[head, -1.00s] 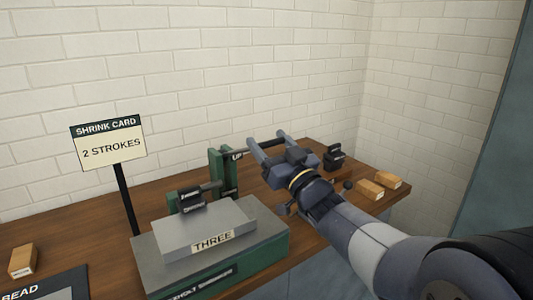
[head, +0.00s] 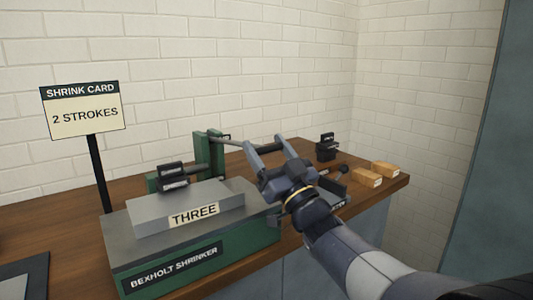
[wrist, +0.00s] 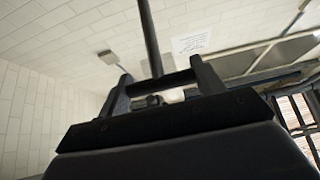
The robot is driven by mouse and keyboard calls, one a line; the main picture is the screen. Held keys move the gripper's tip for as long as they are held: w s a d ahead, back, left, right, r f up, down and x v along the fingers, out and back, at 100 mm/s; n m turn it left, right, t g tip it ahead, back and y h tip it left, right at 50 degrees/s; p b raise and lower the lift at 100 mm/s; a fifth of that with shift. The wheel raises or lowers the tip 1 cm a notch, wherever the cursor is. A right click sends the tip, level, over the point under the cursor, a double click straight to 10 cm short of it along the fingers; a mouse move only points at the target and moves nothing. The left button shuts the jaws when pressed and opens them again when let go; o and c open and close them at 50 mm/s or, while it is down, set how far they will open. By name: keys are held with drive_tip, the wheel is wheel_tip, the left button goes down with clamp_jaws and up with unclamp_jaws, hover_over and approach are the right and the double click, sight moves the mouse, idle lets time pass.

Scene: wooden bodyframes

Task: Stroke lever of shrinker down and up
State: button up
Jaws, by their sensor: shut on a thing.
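The shrinker (head: 235,248) stands on the bench, a green base labelled "BEXHOLT SHRINKER" with a green post behind. A grey block (head: 160,212) marked "THREE" lies on top of it. The lever (head: 228,140) runs right from the post as a thin rod with a dark grip. My gripper (head: 267,147) is shut on that grip, with one finger on each side. The wrist view shows the dark grip (wrist: 163,82) between the fingers and the rod rising from it. The sign (head: 85,110) reads "SHRINK CARD 2 STROKES".
A small black device (head: 327,147) stands behind my gripper to the right. Two wooden blocks (head: 367,177) lie near the bench's right end. A brick wall (head: 200,60) closes off the back. A dark mat (head: 25,278) lies at the left.

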drive_tip(key=shift+f+b, duration=0.4)
drive_tip(key=shift+f, duration=0.45)
drive_tip(key=o, duration=1.4)
drive_tip(key=shift+r, duration=0.15)
drive_tip(key=v, duration=1.1)
drive_tip(key=shift+w+a+r, duration=0.1)
